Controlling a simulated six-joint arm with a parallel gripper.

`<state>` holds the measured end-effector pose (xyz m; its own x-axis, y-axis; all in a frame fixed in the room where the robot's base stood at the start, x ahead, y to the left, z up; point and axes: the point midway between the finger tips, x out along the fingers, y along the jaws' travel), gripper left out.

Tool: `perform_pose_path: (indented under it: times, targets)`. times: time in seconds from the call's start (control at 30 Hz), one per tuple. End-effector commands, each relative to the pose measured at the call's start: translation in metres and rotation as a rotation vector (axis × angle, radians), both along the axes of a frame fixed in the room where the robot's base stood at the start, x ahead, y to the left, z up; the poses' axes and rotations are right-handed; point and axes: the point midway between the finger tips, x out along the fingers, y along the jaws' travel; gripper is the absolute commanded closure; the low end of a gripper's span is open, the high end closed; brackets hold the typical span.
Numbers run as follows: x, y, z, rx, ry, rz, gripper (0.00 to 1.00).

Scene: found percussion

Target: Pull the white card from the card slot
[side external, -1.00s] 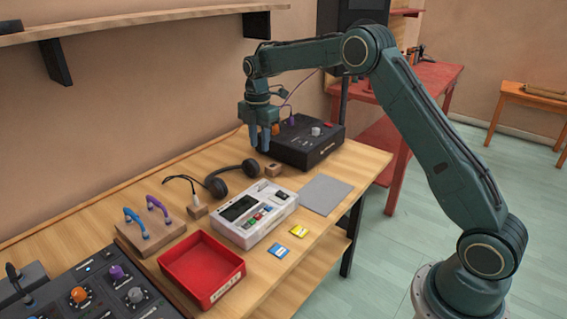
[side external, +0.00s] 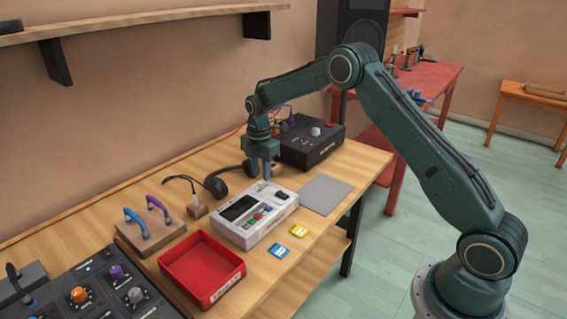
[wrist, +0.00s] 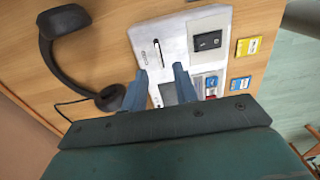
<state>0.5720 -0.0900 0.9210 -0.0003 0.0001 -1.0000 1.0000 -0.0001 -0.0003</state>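The white device (side external: 243,226) lies on the wooden bench, with a dark screen and coloured buttons. In the wrist view the device (wrist: 143,37) shows a narrow dark slot (wrist: 158,55) in its top, and a small pale edge shows at one end of it. I cannot tell whether that edge is the white card. My gripper (side external: 266,178) points down over the far end of the device. In the wrist view my gripper (wrist: 160,69) is open, its fingers apart with the slot just beyond the tips and nothing held between them.
Black headphones (side external: 217,186) lie beside the device. A yellow card (side external: 299,231) and a blue card (side external: 279,250) lie in front. A red tray (side external: 203,266) stands to the left, a black box (side external: 309,146) behind. A grey mat (side external: 325,193) to the right is bare.

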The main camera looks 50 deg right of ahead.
Motion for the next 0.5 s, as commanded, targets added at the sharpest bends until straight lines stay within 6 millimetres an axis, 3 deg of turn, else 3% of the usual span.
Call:
perform_pose_path:
  times: [0.2, 0.5]
  targets:
    - [0.000, 0.000, -0.026, 0.000, 0.001, 0.000, 0.71]
    - [0.000, 0.000, -0.039, 0.000, 0.000, 0.000, 0.71]
